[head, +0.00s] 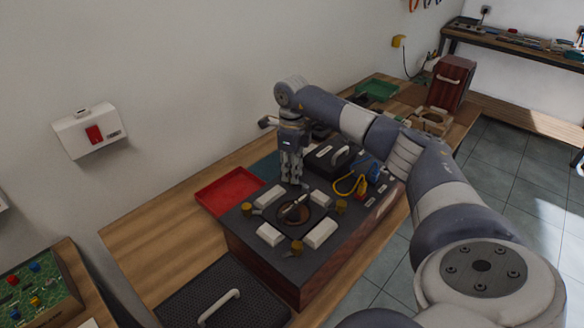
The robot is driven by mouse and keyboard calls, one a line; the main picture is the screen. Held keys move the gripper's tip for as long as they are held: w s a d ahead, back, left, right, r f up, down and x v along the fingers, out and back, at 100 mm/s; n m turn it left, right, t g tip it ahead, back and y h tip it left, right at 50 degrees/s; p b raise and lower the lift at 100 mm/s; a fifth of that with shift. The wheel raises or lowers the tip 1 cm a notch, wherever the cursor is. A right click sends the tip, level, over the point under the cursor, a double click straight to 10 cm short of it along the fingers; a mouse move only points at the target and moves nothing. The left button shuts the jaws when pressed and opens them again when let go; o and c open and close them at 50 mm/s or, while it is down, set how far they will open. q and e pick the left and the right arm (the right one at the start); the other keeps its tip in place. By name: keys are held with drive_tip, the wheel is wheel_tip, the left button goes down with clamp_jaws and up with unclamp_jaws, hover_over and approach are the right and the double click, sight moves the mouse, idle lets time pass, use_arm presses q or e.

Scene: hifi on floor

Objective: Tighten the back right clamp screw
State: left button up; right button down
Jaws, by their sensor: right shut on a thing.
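A wooden speaker box with a dark top (262,222) lies on the bench, with a round opening (290,222) in it. Pale blocks sit around the opening, such as the front right one (320,234). Brass-coloured clamp screws show at the left (246,208), front (297,247) and right (341,207). My right gripper (291,182) points straight down at the back of the opening, shut on what appears to be the back clamp screw. The fingers hide that screw, so its seating cannot be seen. My left gripper is not in view.
A red tray (228,190) lies behind the box on the left. A black mesh panel with a handle (220,305) lies in front. A black case (330,158) and a yellow-handled tool (350,185) sit to the right of my gripper. The wall is close behind.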

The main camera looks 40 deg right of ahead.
drive_tip(key=m+p, duration=0.1)
drive_tip(key=m, duration=0.5)
drive_tip(key=shift+r+m, duration=0.1)
drive_tip(key=shift+m, duration=0.2)
drive_tip(key=m+p, duration=0.1)
drive_tip(key=m, duration=0.4)
drive_tip(key=shift+p, duration=0.35)
drive_tip(key=shift+m, duration=0.4)
drive_tip(key=c, duration=1.4)
unclamp_jaws()
drive_tip(key=shift+r, duration=0.2)
wheel_tip(320, 180, up, 12)
drive_tip(key=shift+f, duration=0.25)
